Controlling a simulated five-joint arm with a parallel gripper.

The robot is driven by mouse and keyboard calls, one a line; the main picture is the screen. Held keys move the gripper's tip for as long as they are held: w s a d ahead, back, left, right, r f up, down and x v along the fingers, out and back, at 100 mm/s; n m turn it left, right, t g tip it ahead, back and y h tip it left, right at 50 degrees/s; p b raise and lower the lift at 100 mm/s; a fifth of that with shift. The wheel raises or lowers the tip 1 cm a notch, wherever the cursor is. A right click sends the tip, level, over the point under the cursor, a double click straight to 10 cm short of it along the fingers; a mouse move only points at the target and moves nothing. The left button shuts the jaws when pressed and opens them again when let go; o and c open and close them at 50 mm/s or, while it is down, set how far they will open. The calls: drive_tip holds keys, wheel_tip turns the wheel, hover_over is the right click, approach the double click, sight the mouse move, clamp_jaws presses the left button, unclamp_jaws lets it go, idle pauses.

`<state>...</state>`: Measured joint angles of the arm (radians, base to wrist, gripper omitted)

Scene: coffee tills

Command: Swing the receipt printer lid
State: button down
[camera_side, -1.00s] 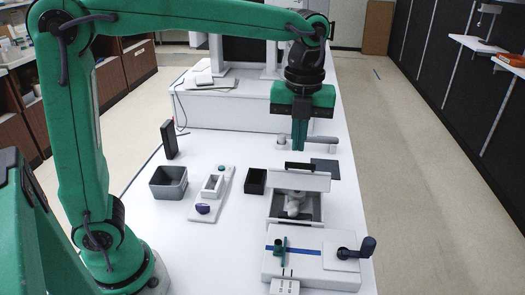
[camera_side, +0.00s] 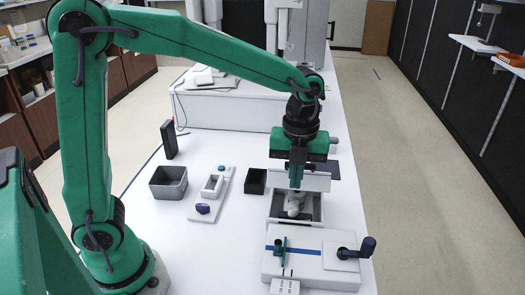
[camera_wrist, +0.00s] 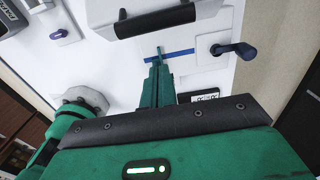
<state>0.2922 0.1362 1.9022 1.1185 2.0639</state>
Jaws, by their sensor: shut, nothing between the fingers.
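The receipt printer (camera_side: 273,210) is an open grey-white box with a white roll (camera_side: 293,207) inside. Its pale lid (camera_side: 317,182) stands raised at the back of the box. The lid's dark handle bar (camera_wrist: 155,20) shows at the top of the wrist view, and my gripper mostly hides it in the side view. My gripper (camera_side: 296,186) is shut and empty, pointing down in front of the lid in the side view. Its closed fingers (camera_wrist: 159,62) also show in the wrist view, apart from the handle there. Whether they touch the lid I cannot tell.
A white unit with a blue stripe (camera_side: 310,250) and a dark crank knob (camera_side: 367,246) stands nearest the camera. To the left are a grey bin (camera_side: 168,183), a white tray with a purple piece (camera_side: 203,208) and a small black box (camera_side: 255,181). The table's left front is clear.

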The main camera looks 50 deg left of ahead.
drive_tip(key=shift+w+a+r, duration=0.15)
drive_tip(key=shift+w+a, duration=0.55)
drive_tip(key=shift+w+a+r, duration=0.1)
drive_tip(key=shift+w+a, duration=0.55)
